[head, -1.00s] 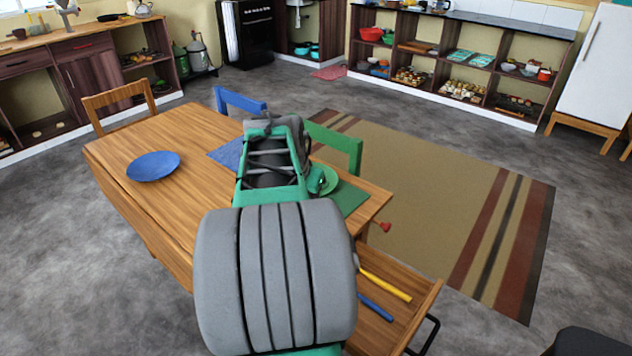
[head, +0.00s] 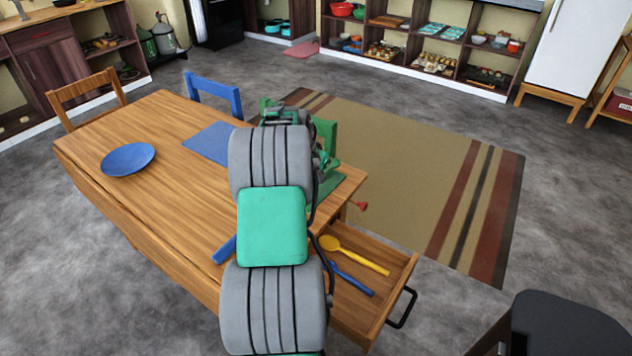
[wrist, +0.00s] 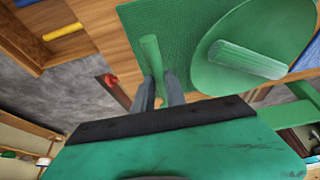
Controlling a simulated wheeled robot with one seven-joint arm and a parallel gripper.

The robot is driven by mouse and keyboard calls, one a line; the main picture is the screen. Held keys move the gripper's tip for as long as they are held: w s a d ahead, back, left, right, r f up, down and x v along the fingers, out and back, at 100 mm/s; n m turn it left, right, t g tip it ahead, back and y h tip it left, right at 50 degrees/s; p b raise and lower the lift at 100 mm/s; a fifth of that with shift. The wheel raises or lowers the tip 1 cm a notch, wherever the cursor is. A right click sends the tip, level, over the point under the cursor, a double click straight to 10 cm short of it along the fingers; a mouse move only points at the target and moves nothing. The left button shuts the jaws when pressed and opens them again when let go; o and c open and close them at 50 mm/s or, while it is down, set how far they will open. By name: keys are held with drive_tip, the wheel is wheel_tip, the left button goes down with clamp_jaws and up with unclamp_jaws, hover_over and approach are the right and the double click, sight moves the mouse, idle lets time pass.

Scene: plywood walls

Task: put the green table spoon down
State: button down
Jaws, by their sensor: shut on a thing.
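My gripper (wrist: 160,92) is shut on the green table spoon (wrist: 151,55), whose narrow shaft sticks up from between the fingers in the wrist view. The rest of the spoon is hidden. Behind it lies a green placemat (wrist: 130,16) on the wooden table (head: 185,200). A green plate (wrist: 285,28) is just right of the spoon, with a pale green cylindrical thing (wrist: 247,60) over it. I cannot tell whether the spoon touches the mat. In the head view my arm hides the gripper, the spoon and most of the green placemat (head: 330,185).
An open drawer (head: 345,318) holds a yellow spoon (head: 360,258) and a blue utensil (head: 352,280). A blue plate (head: 128,158) and blue placemat (head: 212,143) are on the table. Blue (head: 215,95), wooden (head: 85,95) and green chairs (head: 327,138) surround it. The table's left half is mostly clear.

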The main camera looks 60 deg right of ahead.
drive_tip(key=shift+w+d+f, duration=0.15)
drive_tip(key=shift+f, duration=1.75)
drive_tip(key=c, duration=1.4)
unclamp_jaws()
drive_tip(key=shift+o, duration=0.2)
drive_tip(key=shift+r, duration=0.1)
